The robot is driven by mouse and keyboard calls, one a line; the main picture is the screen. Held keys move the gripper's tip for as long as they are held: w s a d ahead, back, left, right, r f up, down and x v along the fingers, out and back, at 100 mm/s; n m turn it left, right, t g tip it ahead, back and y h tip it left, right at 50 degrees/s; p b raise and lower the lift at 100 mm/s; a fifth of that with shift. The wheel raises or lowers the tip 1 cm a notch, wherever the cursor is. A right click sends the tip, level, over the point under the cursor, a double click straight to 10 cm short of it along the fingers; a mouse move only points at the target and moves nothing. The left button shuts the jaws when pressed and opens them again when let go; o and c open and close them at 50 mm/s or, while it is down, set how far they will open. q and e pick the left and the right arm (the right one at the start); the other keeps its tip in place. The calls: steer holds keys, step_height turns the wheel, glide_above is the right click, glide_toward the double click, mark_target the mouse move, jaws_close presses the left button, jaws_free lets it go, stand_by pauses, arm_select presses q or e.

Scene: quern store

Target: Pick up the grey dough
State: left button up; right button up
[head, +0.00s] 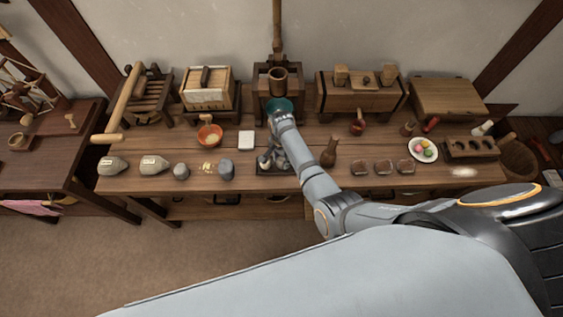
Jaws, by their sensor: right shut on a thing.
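My right gripper (268,163) is low over a small dark tray (288,171) at the table's front edge, below the wooden press. It is shut on a small grey lump, which seems to be the grey dough; the fingers hide most of it and its outline is hard to make out. I cannot tell whether the lump still touches the tray. My left gripper is not in view.
A teal bowl (291,104) is just behind my right wrist. A brown bottle (329,153) stands close to the right of my forearm. Grey lumps (227,169) and (181,171) sit to the left, with an orange bowl (210,135) and white block (246,141) behind.

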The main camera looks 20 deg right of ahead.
steer(key=shift+r, duration=0.5)
steer(key=r, duration=0.3)
steer(key=shift+s+d+p, duration=0.15)
steer(key=shift+s+p, duration=0.15)
steer(key=shift+p, duration=0.05)
steer(key=s+d+r, duration=0.5)
steer(key=s+r, duration=0.4)
steer(key=s, duration=0.3)
steer(key=shift+d+b, duration=0.3)
steer(key=shift+b, duration=0.05)
